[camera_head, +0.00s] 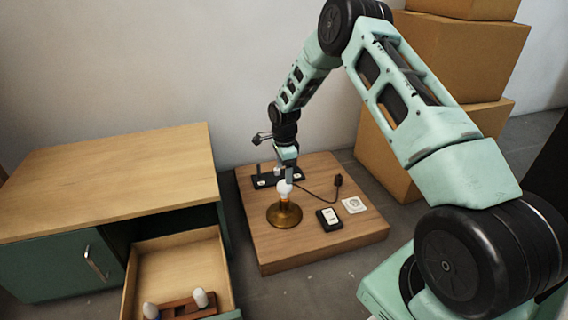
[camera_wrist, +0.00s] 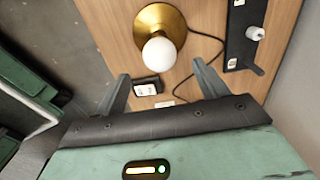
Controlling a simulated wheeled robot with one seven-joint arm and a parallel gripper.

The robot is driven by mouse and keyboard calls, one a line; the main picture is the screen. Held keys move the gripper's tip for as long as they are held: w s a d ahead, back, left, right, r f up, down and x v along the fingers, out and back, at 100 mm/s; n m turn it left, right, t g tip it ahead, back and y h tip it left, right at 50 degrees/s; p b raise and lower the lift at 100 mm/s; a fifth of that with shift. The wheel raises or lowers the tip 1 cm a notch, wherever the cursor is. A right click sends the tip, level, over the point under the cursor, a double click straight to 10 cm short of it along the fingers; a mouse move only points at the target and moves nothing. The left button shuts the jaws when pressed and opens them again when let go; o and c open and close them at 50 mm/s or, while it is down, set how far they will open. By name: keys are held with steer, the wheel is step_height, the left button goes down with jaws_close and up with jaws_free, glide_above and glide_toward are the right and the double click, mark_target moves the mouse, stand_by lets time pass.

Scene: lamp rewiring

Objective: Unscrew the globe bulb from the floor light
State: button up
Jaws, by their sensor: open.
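The floor light has a round brass base (camera_head: 284,214) on a low wooden platform, with a cord running from it. The white globe bulb (camera_head: 284,188) sits on top of the light, upright. In the wrist view the bulb (camera_wrist: 160,54) shows from above over the brass base (camera_wrist: 161,22). My gripper (camera_wrist: 161,88) is open and empty, its two fingers spread to either side below the bulb in that picture. In the head view my gripper (camera_head: 288,175) is just above or beside the bulb; I cannot tell whether it touches it.
A black switch box (camera_head: 329,219) and a white square card (camera_head: 353,205) lie right of the light on the platform (camera_head: 340,247). A black strip (camera_head: 268,182) with a white piece stands behind. An open drawer (camera_head: 130,285) at the lower left holds bulbs in a rack. Cardboard boxes (camera_head: 385,150) stand right.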

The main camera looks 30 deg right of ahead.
mark_target(284, 190)
step_height(284, 190, down, 10)
steer(key=b, duration=0.4)
steer(key=shift+b, duration=0.3)
steer(key=c, duration=1)
steer(key=shift+o, duration=1.3)
steer(key=shift+c, duration=1.3)
steer(key=shift+r+n+p, duration=0.25)
steer(key=shift+n+p, duration=0.5)
steer(key=shift+n, duration=0.15)
steer(key=n+p, duration=0.2)
steer(key=n, duration=0.2)
steer(key=shift+f+n+p, duration=0.2)
steer(key=shift+n+p, duration=0.1)
steer(key=shift+n, duration=0.8)
